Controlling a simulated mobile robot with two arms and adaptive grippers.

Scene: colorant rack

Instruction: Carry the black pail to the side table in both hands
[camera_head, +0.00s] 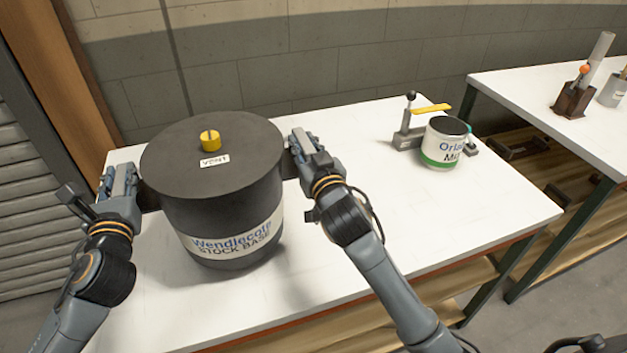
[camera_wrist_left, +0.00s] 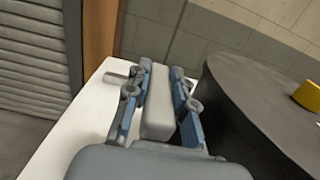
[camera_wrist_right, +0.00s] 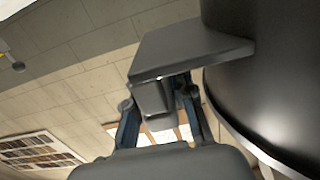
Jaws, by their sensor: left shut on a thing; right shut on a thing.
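The black pail (camera_head: 222,205) has a flat lid, a yellow cap (camera_head: 210,141), a "VENT" tag and a white "Wendlecote STOCK BASE" label. It is upright over the left part of a white table (camera_head: 400,235); I cannot tell whether its base touches the top. My left gripper (camera_head: 120,182) is shut on the pail's left handle, whose grey bar shows between the fingers in the left wrist view (camera_wrist_left: 158,100). My right gripper (camera_head: 306,155) is shut on the right handle, a dark block in the right wrist view (camera_wrist_right: 190,52).
A white-and-green can (camera_head: 443,148) and a small lever device (camera_head: 408,130) with a yellow arm stand at the table's back right. A second white-topped table (camera_head: 560,95) stands to the right across a gap, with a dark block and a grey cup on it.

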